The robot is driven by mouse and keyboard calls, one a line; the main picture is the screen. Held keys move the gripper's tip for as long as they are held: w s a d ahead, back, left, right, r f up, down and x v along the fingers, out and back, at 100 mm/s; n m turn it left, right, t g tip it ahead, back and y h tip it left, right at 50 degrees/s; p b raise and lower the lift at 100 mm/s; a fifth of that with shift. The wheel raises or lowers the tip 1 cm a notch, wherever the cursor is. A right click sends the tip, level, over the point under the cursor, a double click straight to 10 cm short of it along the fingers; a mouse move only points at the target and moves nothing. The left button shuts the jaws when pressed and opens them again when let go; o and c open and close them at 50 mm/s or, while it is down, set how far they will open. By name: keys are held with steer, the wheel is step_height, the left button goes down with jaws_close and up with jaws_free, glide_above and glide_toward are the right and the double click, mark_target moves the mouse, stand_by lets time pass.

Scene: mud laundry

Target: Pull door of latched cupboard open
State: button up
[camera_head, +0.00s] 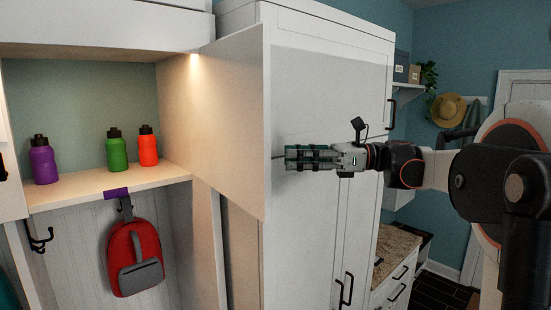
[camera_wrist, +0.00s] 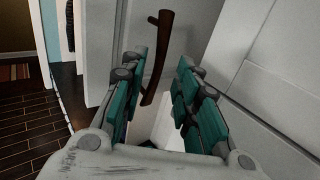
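The cupboard door (camera_head: 236,115) stands swung out from the lit shelf compartment, its pale inner face toward the head camera. Its outer face and most of its handle are hidden there; a small dark bit shows at the door's edge beside my fingertips. In the wrist view a dark brown bar handle (camera_wrist: 159,57) rises between the fingertips. My gripper (camera_head: 290,158), with teal-padded fingers, is just right of the door edge. In the wrist view my gripper (camera_wrist: 163,75) is open, fingers on both sides of the handle, with gaps showing; contact cannot be told.
The shelf (camera_head: 85,188) holds purple (camera_head: 43,162), green (camera_head: 117,152) and red (camera_head: 148,148) bottles. A red backpack (camera_head: 135,256) hangs below. A tall white cupboard (camera_head: 325,100) stands close behind my gripper. A counter (camera_head: 397,245) is at the right.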

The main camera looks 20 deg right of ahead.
steer(key=v, duration=0.4)
stand_by(0.4)
